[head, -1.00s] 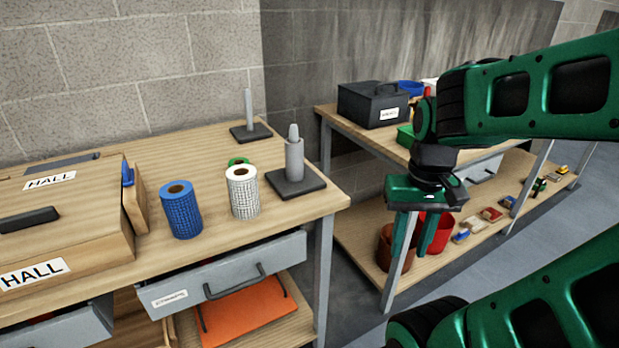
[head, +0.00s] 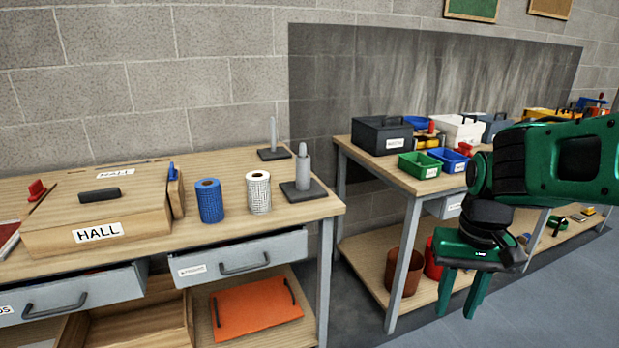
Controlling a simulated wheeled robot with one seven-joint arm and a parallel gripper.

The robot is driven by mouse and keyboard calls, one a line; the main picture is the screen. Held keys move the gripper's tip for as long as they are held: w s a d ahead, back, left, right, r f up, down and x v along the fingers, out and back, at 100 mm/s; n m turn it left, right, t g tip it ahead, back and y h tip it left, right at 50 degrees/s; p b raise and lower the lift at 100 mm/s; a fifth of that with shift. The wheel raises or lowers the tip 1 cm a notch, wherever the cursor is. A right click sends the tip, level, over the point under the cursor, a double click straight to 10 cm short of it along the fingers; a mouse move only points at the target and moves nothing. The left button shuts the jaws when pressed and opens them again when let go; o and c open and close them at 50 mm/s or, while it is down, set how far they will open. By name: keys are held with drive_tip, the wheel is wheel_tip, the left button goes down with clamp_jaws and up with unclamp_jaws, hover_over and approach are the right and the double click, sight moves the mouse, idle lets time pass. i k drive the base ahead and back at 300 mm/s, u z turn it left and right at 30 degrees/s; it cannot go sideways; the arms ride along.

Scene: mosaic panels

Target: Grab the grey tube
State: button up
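The grey tube (head: 303,171) stands upright on the wooden bench at the left. It sits around a peg whose tip shows above it, on a dark square base (head: 302,192) near the bench's right end. My gripper (head: 458,308) is open and empty. It points down, well to the right of the tube and in front of the second bench. Nothing shows between its fingers.
A blue mesh roll (head: 209,202) and a white mesh roll (head: 258,192) stand left of the tube. A bare peg (head: 273,134) on its own base stands behind it. A wooden HALL box (head: 140,228) fills the bench's left. A drawer (head: 240,262) sits partly open below.

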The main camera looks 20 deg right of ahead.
sight(302, 165)
drive_tip(key=z, duration=2.1)
drive_tip(key=i, duration=1.05)
drive_tip(key=u, duration=1.25)
drive_tip(key=i, duration=0.55)
drive_tip(key=u, duration=0.3)
